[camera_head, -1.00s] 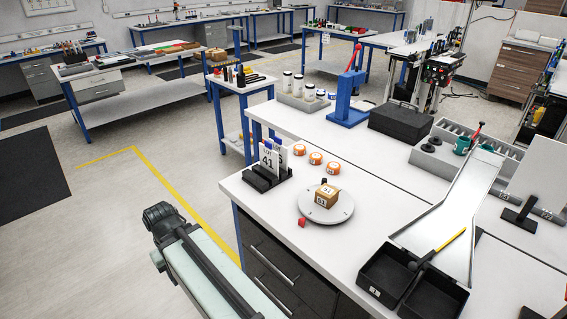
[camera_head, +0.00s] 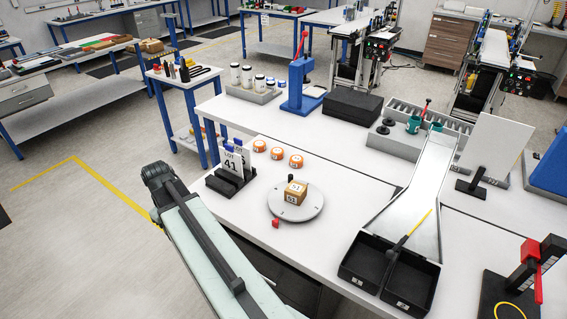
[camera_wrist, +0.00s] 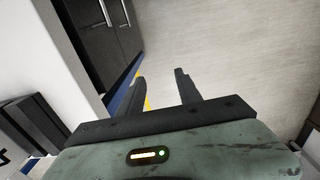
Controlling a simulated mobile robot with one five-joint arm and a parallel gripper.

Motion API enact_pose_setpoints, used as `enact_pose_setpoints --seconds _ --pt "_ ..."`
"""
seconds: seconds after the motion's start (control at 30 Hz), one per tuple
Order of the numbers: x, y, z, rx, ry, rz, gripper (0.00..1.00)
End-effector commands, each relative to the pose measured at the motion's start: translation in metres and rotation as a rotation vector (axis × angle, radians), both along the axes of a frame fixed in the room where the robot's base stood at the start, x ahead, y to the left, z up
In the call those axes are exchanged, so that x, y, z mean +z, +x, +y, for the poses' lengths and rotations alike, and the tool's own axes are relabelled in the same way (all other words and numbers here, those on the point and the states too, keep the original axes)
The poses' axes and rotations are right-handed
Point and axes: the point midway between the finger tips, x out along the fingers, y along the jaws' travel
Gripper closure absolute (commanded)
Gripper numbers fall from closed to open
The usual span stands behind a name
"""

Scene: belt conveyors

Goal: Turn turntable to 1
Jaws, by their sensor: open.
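The turntable (camera_head: 283,210) is a round light-grey disc on the white bench in the head view. A small brown box (camera_head: 297,193) with white number labels sits on it; the digits are too small to read surely. A red marker (camera_head: 276,223) lies at the disc's front-left edge, and a small dark peg shows behind the box. My gripper (camera_wrist: 161,85) is open and empty in the wrist view, its two dark fingers apart above the floor beside the bench's drawers. The turntable is not in the wrist view. In the head view my arm is left of the bench, apart from the turntable.
A black holder with a "41" card (camera_head: 232,162) stands left of the turntable. Several orange round pieces (camera_head: 277,153) lie behind it. Black bins (camera_head: 372,257) and a metal chute (camera_head: 425,185) stand at the right. The bench front before the disc is clear.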

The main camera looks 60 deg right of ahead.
Motion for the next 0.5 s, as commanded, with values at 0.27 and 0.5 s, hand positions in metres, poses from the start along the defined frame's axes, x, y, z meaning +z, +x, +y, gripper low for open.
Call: enact_pose_setpoints --seconds 0.27,0.5 --pt "0.090 -0.087 -0.288 -0.017 0.001 0.000 0.59" --pt "0.112 -0.172 -0.392 -0.006 0.001 0.000 0.59"
